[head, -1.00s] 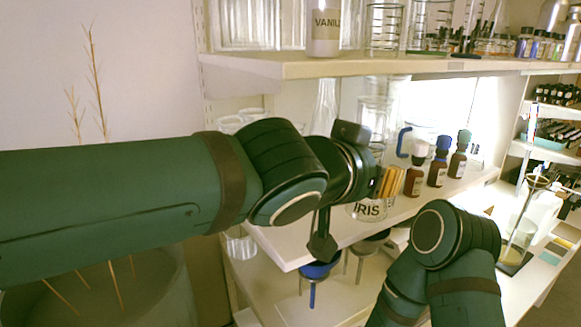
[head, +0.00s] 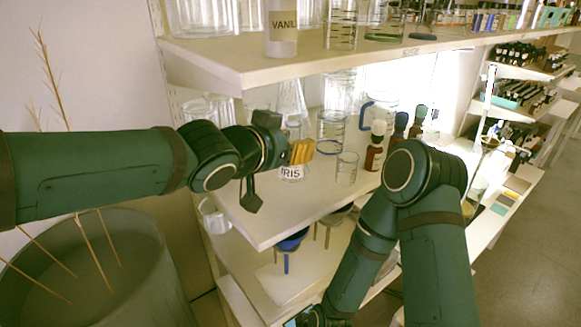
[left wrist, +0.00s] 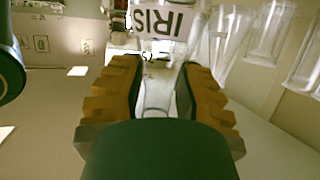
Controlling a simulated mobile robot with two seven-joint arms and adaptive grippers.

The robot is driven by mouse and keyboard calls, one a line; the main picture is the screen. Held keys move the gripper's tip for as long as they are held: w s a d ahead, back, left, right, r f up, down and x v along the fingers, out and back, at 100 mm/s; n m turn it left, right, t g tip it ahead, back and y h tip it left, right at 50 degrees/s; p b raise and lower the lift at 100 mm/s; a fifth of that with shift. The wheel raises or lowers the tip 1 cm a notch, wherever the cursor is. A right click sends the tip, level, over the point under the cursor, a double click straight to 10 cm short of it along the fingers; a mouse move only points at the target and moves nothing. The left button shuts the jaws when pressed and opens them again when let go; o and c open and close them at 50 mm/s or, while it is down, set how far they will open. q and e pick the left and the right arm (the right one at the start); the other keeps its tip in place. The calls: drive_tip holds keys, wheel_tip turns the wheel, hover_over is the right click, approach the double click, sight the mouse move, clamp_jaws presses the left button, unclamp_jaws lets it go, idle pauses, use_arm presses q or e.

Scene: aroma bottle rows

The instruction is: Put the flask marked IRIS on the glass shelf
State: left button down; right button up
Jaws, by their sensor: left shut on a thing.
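The flask marked IRIS (head: 291,173) is clear glass with a white label. It is in front of or over the left part of the middle shelf (head: 262,226). I cannot tell whether its base touches the shelf. My left gripper (head: 301,152), with orange finger pads, is shut on its upper part. In the left wrist view, the IRIS label (left wrist: 165,22) shows upside down beyond the fingertips (left wrist: 158,85), with clear glass between them.
A small beaker (head: 346,169) stands just right of the flask, with a larger beaker (head: 331,131) behind. Brown dropper bottles (head: 375,150) stand farther right. The upper shelf (head: 240,66) holds glassware and a VANILLA bottle (head: 282,30). A blue funnel (head: 291,241) hangs below the middle shelf.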

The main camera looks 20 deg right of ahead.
sight(283, 173)
use_arm(q)
drive_tip(key=shift+f, duration=0.4)
wheel_tip(283, 173, down, 4)
drive_tip(key=shift+f+b, duration=0.2)
drive_tip(key=shift+b, duration=1.05)
drive_tip(key=shift+w+a+f, duration=0.1)
drive_tip(key=shift+w+f, duration=0.1)
drive_tip(key=shift+f, duration=0.05)
drive_tip(key=c, duration=0.7)
unclamp_jaws()
drive_tip(key=shift+f, duration=0.1)
